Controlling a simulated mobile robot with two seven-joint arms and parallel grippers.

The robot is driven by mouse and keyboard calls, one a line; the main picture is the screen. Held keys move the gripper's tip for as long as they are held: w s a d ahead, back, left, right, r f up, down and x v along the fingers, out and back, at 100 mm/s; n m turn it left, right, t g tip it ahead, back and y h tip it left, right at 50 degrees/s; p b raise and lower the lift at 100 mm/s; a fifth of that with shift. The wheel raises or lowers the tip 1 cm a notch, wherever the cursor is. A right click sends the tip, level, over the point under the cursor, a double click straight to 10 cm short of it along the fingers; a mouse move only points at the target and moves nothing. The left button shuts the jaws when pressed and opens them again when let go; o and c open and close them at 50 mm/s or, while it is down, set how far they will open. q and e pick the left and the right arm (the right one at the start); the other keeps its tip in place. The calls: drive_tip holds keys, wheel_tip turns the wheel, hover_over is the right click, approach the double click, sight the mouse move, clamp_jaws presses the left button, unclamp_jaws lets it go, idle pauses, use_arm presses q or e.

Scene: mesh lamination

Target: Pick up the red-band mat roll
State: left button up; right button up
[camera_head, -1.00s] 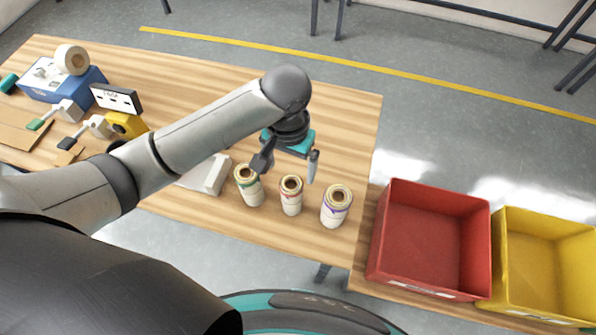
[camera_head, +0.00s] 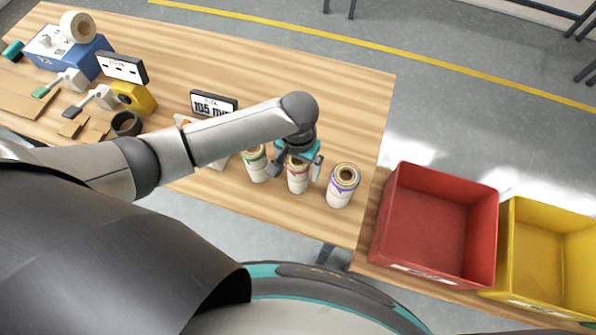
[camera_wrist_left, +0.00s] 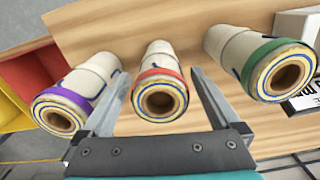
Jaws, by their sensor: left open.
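The red-band mat roll (camera_head: 297,180) stands upright on the wooden table, between the green-band roll (camera_head: 256,165) and the purple-band roll (camera_head: 342,185). My left gripper (camera_head: 297,170) is open above the red-band roll and hides its top in the head view. In the left wrist view, the red-band roll (camera_wrist_left: 160,85) lies between the two open fingers (camera_wrist_left: 160,105), with no clear contact. One finger is close to the purple-band roll (camera_wrist_left: 75,98), the other close to the green-band roll (camera_wrist_left: 265,62). My right gripper is not in view.
A red bin (camera_head: 435,225) and a yellow bin (camera_head: 548,255) stand to the right of the rolls. A display (camera_head: 213,103) stands behind the forearm. A blue box (camera_head: 65,55), a yellow device (camera_head: 135,98) and a dark tape ring (camera_head: 126,123) are on the left. The table's back right is clear.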

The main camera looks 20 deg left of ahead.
use_arm(q)
drive_tip(key=shift+f, duration=1.35)
clamp_jaws()
drive_tip(key=shift+r, duration=0.1)
